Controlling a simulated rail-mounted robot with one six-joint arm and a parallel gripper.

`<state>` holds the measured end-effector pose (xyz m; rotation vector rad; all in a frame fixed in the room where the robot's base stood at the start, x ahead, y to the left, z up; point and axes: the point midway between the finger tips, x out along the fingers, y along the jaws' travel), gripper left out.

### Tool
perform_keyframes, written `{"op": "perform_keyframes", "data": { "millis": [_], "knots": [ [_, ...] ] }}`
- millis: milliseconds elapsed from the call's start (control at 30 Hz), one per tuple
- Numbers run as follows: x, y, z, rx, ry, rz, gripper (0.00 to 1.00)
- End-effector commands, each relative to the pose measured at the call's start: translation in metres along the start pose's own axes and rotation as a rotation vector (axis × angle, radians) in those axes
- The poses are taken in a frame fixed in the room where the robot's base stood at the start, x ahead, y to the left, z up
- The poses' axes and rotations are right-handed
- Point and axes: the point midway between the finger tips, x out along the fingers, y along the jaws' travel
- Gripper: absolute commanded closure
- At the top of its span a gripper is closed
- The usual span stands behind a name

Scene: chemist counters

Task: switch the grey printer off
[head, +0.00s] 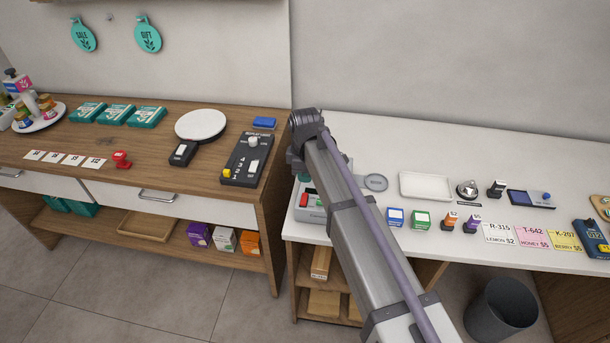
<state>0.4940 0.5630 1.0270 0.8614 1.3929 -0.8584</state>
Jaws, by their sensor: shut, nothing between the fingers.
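A light grey box-shaped device, which looks like the grey printer (312,215), stands at the left end of the white counter. A small red part and a green part show on its top. My arm crosses in front of it and covers its right side. I cannot tell the state of its switch. My arm reaches up from the lower right and bends at a dark joint above and behind the device. My gripper's fingers are hidden behind the arm, so their place relative to the device cannot be seen.
A black panel with switches (238,178) lies on the wooden counter (150,187) to the left. A round grey disc (376,182), a white tray (424,187) and several small boxes and stamps stand right of the arm on the white counter (385,160). A bin (502,310) is below.

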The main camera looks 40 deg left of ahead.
Motion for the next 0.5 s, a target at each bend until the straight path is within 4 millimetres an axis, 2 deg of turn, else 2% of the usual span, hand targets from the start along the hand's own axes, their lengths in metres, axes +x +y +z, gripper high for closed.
{"op": "perform_keyframes", "data": {
  "millis": [33,200,300,500],
  "knots": [
    [0.024,0.000,0.000,0.000,0.000,0.000,1.00],
    [0.053,0.000,0.000,0.000,0.000,0.000,1.00],
    [0.059,0.000,0.000,0.000,0.000,0.000,1.00],
    [0.058,0.000,0.000,0.000,0.000,0.000,1.00]
  ]
}}
